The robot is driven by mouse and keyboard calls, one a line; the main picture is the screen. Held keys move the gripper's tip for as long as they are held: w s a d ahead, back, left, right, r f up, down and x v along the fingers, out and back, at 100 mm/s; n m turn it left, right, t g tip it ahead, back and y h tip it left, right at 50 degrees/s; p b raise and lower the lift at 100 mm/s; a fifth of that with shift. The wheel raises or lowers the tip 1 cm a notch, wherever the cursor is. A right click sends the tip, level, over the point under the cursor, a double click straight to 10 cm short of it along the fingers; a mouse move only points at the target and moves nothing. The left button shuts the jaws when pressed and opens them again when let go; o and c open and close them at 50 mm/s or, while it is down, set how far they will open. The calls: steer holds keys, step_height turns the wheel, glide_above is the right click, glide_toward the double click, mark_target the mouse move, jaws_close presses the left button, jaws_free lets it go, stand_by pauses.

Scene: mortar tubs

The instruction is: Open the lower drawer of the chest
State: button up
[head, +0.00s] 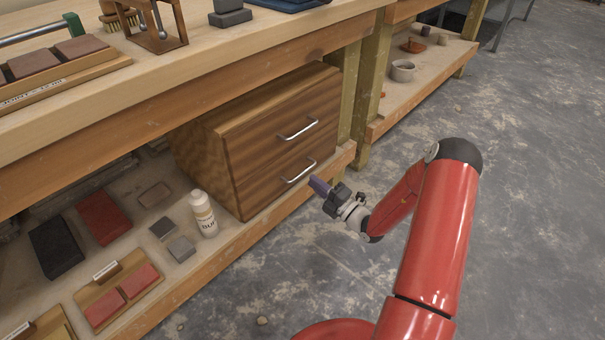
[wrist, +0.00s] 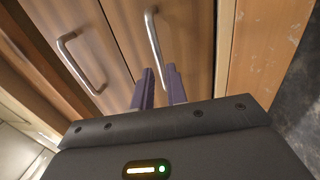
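The wooden chest (head: 208,160) stands on the lower shelf under the bench. It has two drawers, each with a silver bar handle, and both look closed. The lower drawer's handle (head: 299,171) is also in the wrist view (wrist: 153,40), nearer the middle. The upper drawer's handle (head: 298,128) shows at left in the wrist view (wrist: 70,58). My gripper (head: 318,185) has purple fingers and is just in front of the lower handle's right end. In the wrist view my gripper (wrist: 159,82) is open, with the handle's near end seen between the fingers. I cannot tell whether they touch.
The lower shelf's front edge (head: 250,231) runs below the chest. A white bottle (head: 203,214) stands left of the chest. A bench leg (head: 369,95) rises to its right. Grey floor (head: 500,150) in front of the chest is clear apart from my arm.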

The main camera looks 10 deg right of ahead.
mark_target(303, 172)
steer(key=x, duration=0.6)
jaws_close()
steer(key=shift+s, duration=0.1)
steer(key=r+p+v, duration=0.2)
steer(key=v, duration=0.8)
steer(key=r+p+v, duration=0.2)
steer(key=p+v, duration=0.1)
steer(key=v, duration=0.8)
steer(key=shift+s+d, duration=0.3)
steer(key=shift+s, duration=0.1)
jaws_free()
